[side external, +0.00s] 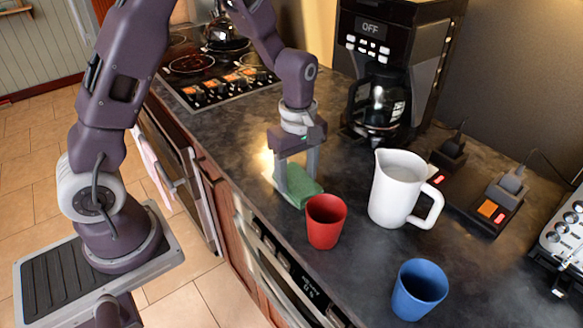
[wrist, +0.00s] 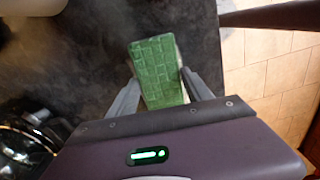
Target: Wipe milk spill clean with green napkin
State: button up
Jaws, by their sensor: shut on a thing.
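My gripper (side external: 297,182) points down at the dark countertop, its fingers shut on the green napkin (side external: 302,195). The napkin looks like a flat green block with a grid pattern in the wrist view (wrist: 157,65), between the two fingers. It is at or very near the counter surface; I cannot tell whether it presses on it. A pale bright patch shows on the counter just left of the gripper in the side view; I cannot tell whether it is milk or glare. No spill is clearly visible in the wrist view.
A red cup (side external: 326,222) stands close in front of the napkin. A white pitcher (side external: 397,190) is to the right, a blue cup (side external: 418,290) nearer the front. The coffee maker (side external: 385,80) and stove (side external: 205,75) are behind. The counter's front edge runs close on the left.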

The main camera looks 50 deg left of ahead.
aim_at(311, 190)
jog(key=shift+d, duration=2.25)
jog(key=shift+a, duration=2.65)
jog(key=shift+a+f, duration=0.1)
jog(key=shift+a, duration=4.4)
jog(key=shift+w+d, duration=0.15)
